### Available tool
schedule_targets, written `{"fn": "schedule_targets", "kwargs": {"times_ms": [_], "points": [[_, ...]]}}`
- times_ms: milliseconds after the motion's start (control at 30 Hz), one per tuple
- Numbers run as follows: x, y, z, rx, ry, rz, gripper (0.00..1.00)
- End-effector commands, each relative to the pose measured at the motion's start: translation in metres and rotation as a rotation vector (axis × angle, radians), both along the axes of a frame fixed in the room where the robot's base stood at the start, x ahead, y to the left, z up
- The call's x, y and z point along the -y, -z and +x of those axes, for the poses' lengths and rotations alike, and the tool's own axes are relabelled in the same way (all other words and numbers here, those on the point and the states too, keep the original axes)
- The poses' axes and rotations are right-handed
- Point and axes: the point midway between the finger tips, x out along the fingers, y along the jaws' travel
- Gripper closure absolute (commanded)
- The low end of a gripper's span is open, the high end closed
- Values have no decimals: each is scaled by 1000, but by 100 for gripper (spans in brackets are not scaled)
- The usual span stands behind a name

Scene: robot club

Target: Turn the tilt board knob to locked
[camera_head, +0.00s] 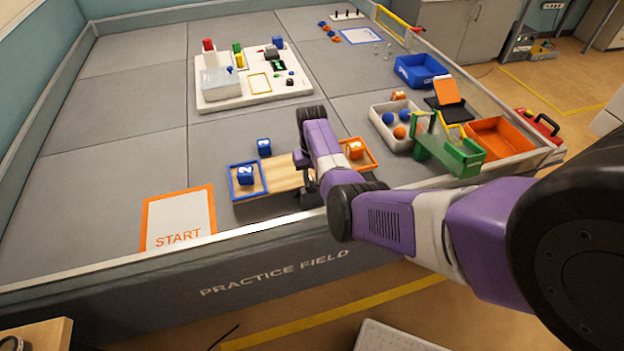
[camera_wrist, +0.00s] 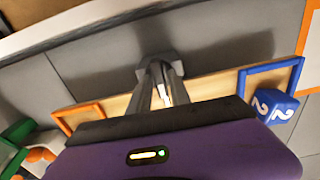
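The tilt board (camera_head: 280,180) is a wooden plank near the field's front wall, with a blue-rimmed tray (camera_head: 235,190) at its left end and an orange-rimmed tray (camera_head: 372,157) at its right end. In the wrist view the plank (camera_wrist: 215,85) runs across behind my fingers. My gripper (camera_head: 307,190) is over the board's middle, pointing down. In the wrist view its fingers (camera_wrist: 161,75) are close together in front of a grey part (camera_wrist: 174,68) at the plank's edge, possibly the knob or its mount. Contact and the knob's setting are hidden.
A blue cube (camera_head: 246,175) marked 2 is at the blue tray, and an orange block (camera_head: 355,149) is at the orange tray. Another blue cube (camera_head: 264,147) lies behind the plank. A white ball tray (camera_head: 376,119) and green ramp (camera_head: 445,150) stand right.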

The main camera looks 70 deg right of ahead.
Motion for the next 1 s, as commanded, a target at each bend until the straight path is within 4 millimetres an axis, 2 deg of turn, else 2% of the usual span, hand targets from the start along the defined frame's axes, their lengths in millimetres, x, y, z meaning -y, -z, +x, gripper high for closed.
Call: {"fn": "schedule_targets", "kwargs": {"times_ms": [433, 800, 1000], "points": [[0, -5, 0, 0, -1, -1, 64], [1, -59, 0, 1, -1, -3, 64], [0, -76, 0, -1, -2, -1, 64]]}}
